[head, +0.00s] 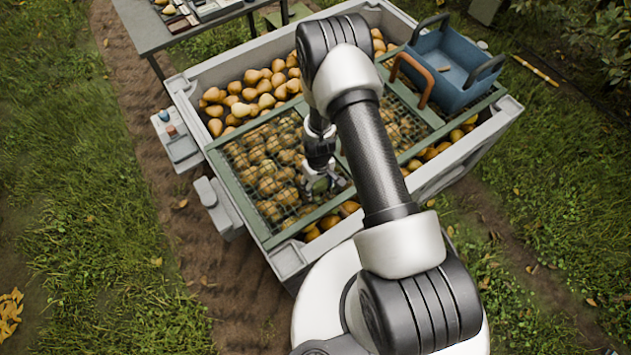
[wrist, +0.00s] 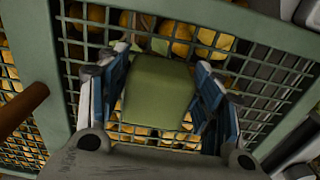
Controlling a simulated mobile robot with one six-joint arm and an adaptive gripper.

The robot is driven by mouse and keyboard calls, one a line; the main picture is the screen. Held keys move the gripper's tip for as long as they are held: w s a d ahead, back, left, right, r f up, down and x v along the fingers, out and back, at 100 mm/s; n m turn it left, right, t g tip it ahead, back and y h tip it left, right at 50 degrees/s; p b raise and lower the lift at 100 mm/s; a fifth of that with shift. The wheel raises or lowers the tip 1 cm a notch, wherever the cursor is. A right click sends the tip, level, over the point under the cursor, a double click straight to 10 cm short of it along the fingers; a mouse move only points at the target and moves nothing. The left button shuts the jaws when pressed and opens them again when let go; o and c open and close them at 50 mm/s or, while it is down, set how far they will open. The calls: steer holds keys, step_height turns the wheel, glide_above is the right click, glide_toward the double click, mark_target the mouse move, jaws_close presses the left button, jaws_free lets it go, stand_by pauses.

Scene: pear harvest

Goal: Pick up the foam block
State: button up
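The foam block is a dull green, box-shaped piece (wrist: 160,88) in the middle of the wrist view, over the green-framed mesh. My gripper (wrist: 163,92) has its two blue-padded fingers spread on either side of the block. Narrow gaps show between the block and the fingers, so it looks open and not closed on the block. In the head view my gripper (head: 322,184) is low over the mesh of the bin. The block cannot be made out clearly there, behind my gripper and arm.
A large grey bin (head: 187,88) full of pears has a green mesh frame (head: 240,203) across it. A grey table (head: 150,35) stands behind. Grass and soil surround the bin.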

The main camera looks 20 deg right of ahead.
steer(key=c, duration=0.6)
steer(key=shift+r, duration=0.15)
